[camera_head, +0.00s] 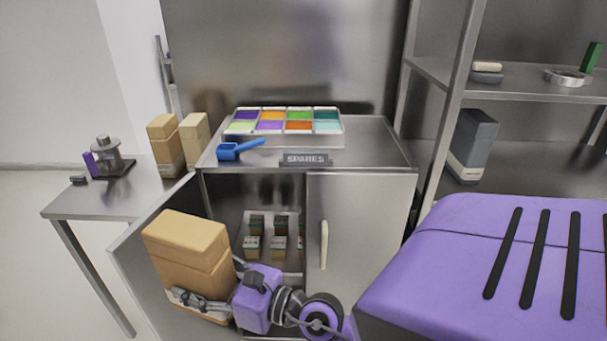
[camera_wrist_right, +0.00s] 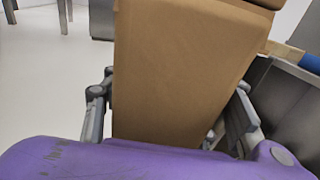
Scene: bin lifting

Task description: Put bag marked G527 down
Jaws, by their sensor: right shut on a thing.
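A brown paper bag with a folded top (camera_head: 187,245) is held upright in front of the open cabinet, at lower left in the head view. My right gripper (camera_head: 203,303) is shut around the lower part of this bag. The bag (camera_wrist_right: 185,65) also fills the middle of the right wrist view, between the two fingers. No marking can be read on it, so I cannot tell whether it is G527. Two more tan bags stand upright on the side table, one at left (camera_head: 165,145) and one at right (camera_head: 194,138). My left gripper is out of view.
The steel side table (camera_head: 125,205) has free room at its front; a metal device (camera_head: 107,158) stands behind. The cabinet (camera_head: 360,225) bears a tray of colored compartments (camera_head: 284,140), a blue scoop (camera_head: 240,149) and a SPARES sign (camera_head: 305,159). Its left door (camera_head: 145,265) stands open.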

